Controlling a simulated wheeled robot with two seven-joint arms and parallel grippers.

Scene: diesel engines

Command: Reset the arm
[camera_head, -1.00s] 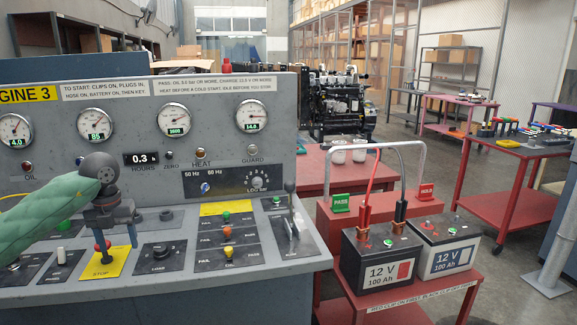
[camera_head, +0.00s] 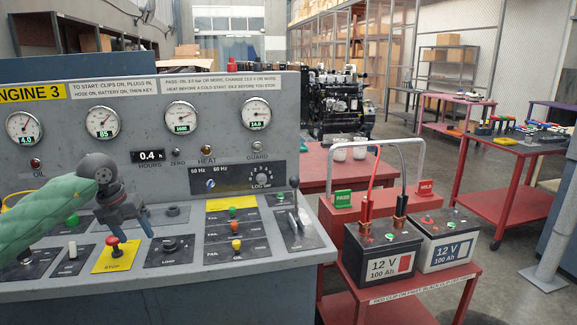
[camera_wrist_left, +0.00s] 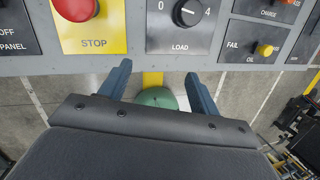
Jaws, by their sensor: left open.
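My left arm in its green sleeve comes in from the left in the head view. My left gripper (camera_head: 132,226) is open and empty above the front of the grey control panel (camera_head: 300,257), beside the red STOP button (camera_head: 112,241) on its yellow plate. In the left wrist view the two blue fingers (camera_wrist_left: 158,88) are spread apart, with the panel's front edge and floor beyond them. The STOP button (camera_wrist_left: 75,8) is at the upper left there, and the LOAD knob (camera_wrist_left: 187,12) is at the top. My right gripper is not in view.
The panel carries gauges, switches and a lever (camera_head: 295,200). A red cart (camera_head: 425,293) to the right bears two 12 V batteries with clipped leads. An engine (camera_head: 338,105) stands behind.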

